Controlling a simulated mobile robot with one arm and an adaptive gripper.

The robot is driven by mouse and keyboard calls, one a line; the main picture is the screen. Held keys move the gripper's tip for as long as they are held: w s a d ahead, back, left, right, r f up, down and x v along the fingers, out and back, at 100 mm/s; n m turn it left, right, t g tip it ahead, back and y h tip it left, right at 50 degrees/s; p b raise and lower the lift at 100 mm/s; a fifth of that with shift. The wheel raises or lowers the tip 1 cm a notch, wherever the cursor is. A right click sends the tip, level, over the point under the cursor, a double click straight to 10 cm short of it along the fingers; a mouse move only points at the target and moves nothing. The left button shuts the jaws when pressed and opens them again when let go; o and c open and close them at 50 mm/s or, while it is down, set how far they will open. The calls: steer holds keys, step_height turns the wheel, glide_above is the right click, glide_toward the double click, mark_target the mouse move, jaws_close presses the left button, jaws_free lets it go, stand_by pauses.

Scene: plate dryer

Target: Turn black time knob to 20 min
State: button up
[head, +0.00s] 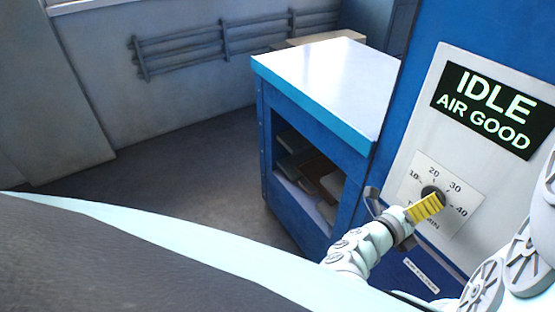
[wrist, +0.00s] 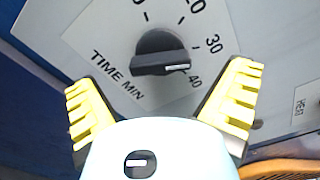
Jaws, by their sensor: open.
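The black time knob (wrist: 162,52) sits on a white dial plate (wrist: 100,35) marked "TIME MIN". In the wrist view the white mark on its bar points right, close to the 40. The 20 is at the top and the 30 at the upper right. In the head view the knob (head: 432,191) is partly hidden by my gripper (head: 428,206). My gripper (wrist: 163,78) is open, with ribbed yellow fingers. In the wrist view one finger is to the left and one to the right below the knob; I cannot tell whether they touch it.
A black display (head: 492,110) above the dial reads "IDLE AIR GOOD". A blue cabinet with a white top (head: 325,80) stands left of the panel. The grey floor (head: 170,170) beyond is clear.

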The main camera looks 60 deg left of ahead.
mark_target(428, 190)
steer(key=shift+w+d+p, duration=0.1)
steer(key=shift+w+p, duration=0.25)
steer(key=shift+w, duration=1.05)
steer(key=shift+c, duration=0.3)
steer(key=c, duration=1.1)
